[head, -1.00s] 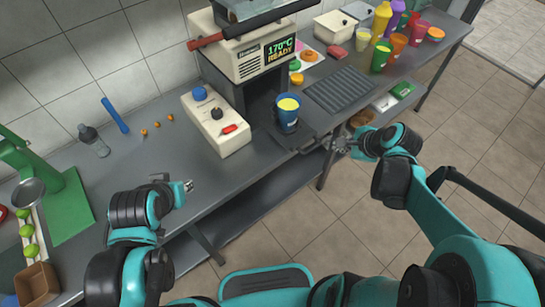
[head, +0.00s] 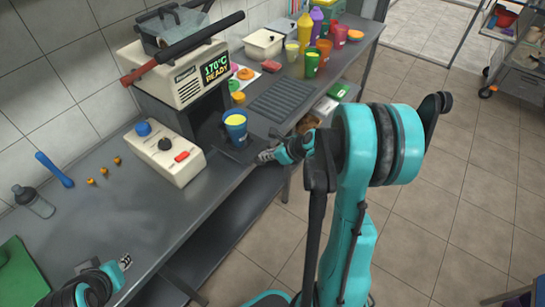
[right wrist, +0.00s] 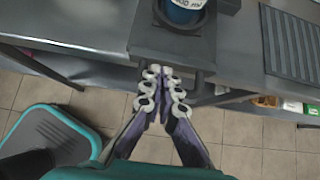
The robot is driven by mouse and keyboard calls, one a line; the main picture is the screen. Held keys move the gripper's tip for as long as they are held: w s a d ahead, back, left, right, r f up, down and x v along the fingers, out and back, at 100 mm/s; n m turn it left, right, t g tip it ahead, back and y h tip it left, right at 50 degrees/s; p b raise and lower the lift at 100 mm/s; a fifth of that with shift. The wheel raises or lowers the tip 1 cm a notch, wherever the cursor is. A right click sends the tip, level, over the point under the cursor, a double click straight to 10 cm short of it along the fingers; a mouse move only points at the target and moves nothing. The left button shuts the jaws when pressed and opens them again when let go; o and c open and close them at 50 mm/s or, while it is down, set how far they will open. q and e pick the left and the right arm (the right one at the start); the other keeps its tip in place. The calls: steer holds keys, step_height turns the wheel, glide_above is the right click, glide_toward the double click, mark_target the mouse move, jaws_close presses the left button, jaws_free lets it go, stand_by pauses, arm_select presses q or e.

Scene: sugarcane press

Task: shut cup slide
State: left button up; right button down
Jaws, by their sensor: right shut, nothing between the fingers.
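The cup slide (head: 243,154) is a dark flat plate sticking out from under the sealing machine (head: 190,82). A blue cup (head: 236,131) with a yellow top stands upright in it, in front of the machine's opening. In the right wrist view the slide (right wrist: 172,43) shows with the cup (right wrist: 183,12) cut off at the top. My right gripper (right wrist: 166,78) is shut and empty at the slide's front edge, by its dark handle; contact is unclear. In the head view the right gripper (head: 266,156) is small, partly hidden by my arm. My left gripper (head: 125,261) is low at left, its fingers unclear.
A control box (head: 164,152) with knobs stands left of the slide. A ribbed drain mat (head: 284,99) lies to the right, with several coloured cups behind it. A bottle (head: 34,202) lies at left. The floor in front is open.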

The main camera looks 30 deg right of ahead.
mark_target(222, 137)
steer(key=shift+w+a+f, duration=0.15)
steer(key=shift+w+f, duration=0.2)
steer(key=shift+f, duration=0.05)
steer(key=shift+w, duration=0.1)
steer(key=w+a, duration=0.2)
steer(key=w, duration=0.4)
steer(key=w+a, duration=0.3)
steer(key=w, duration=0.3)
steer(key=w+a, duration=0.3)
steer(key=w, duration=0.4)
steer(key=shift+b, duration=0.4)
steer(key=shift+r, duration=0.1)
